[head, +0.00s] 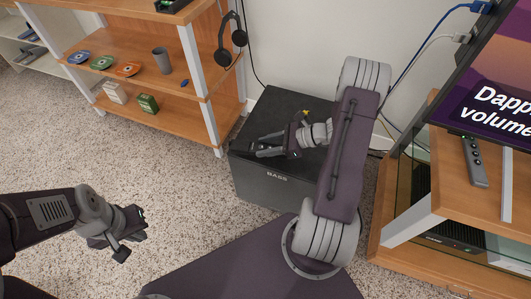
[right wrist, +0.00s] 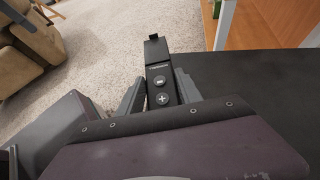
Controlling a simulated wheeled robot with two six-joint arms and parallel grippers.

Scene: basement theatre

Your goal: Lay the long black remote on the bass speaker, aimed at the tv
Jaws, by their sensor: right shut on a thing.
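The black bass speaker (head: 262,180) stands on the carpet, marked BASS on its front; its dark top also shows in the right wrist view (right wrist: 265,75). My right gripper (head: 262,145) is low over the left part of its top, pointing left. In the right wrist view it is shut on a long black remote (right wrist: 158,70) with minus and plus buttons. The remote's far end sticks out past the fingers, with carpet behind it. I cannot tell whether it touches the speaker. The tv (head: 505,90) is at the right. My left gripper (head: 132,235) is open and empty above the carpet.
A dark grey remote (head: 475,160) lies on the wooden tv stand (head: 450,200). A wooden shelf (head: 130,50) with small boxes and a grey cup (head: 161,60) stands left of the speaker. Headphones (head: 231,38) hang at its side. Cables run along the wall.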

